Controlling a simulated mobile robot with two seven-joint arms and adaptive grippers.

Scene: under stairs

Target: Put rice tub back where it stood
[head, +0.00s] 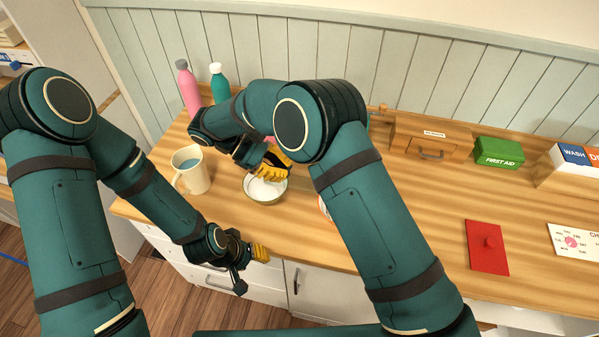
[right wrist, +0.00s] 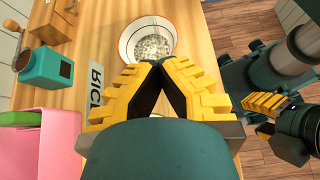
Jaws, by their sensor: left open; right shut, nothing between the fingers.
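A round tub with white contents (head: 265,188) stands on the counter in the head view; I cannot read a name on it. A white bowl with an orange-red rim and speckled grains (right wrist: 148,38) lies beyond my right fingertips in the right wrist view. A label reading "RIC" (right wrist: 93,78), partly covered, is left of the fingers. My right gripper (head: 282,165) is shut and empty, over the tub's far edge in the head view; its tips meet in the right wrist view (right wrist: 155,66). My left gripper (head: 252,268) is open and empty in front of the counter's edge.
A mug (head: 190,172) stands left of the tub. Pink (head: 187,88) and teal (head: 219,85) bottles stand behind. A wooden drawer box (head: 428,142), green first-aid box (head: 499,152) and red board (head: 487,248) are right. A teal grinder (right wrist: 45,68) shows.

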